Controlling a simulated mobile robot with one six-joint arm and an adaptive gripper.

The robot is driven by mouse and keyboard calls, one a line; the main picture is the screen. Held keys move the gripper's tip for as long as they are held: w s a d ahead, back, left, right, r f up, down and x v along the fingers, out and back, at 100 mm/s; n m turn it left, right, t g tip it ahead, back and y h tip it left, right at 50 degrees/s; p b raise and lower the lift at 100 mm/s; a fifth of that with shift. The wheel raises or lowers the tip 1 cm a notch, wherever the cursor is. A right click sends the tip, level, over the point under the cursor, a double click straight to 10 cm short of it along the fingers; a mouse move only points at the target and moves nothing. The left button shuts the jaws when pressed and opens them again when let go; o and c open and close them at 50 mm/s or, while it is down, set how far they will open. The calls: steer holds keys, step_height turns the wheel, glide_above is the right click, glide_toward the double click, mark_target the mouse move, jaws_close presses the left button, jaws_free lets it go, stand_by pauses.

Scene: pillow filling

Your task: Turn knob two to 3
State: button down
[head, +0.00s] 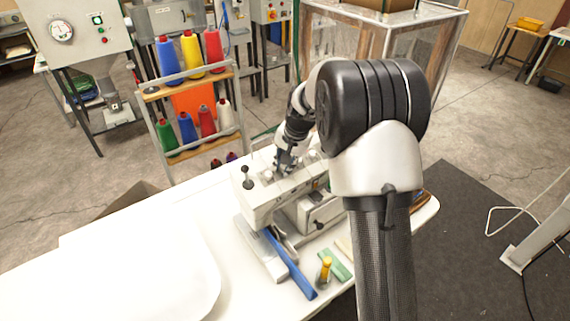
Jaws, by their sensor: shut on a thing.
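A white sewing machine (262,203) stands on the white table. My gripper (284,170) points down at the top of the machine and is shut on a knob there. The fingers hide most of that knob, and its number and setting are too small to read. A small round knob (267,176) shows just left of my gripper on the same top face. A dark-tipped post (246,171) rises near the machine's left end.
A blue strip (290,265), a green strip (335,265) and a yellow-topped item (325,270) lie in front of the machine. A thread rack (190,75) with several coloured cones stands behind the table. The white table (110,245) is clear at left.

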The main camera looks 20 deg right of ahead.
steer(key=c, duration=1.5)
jaws_free()
steer(key=shift+o, duration=0.2)
steer(key=v, duration=1.2)
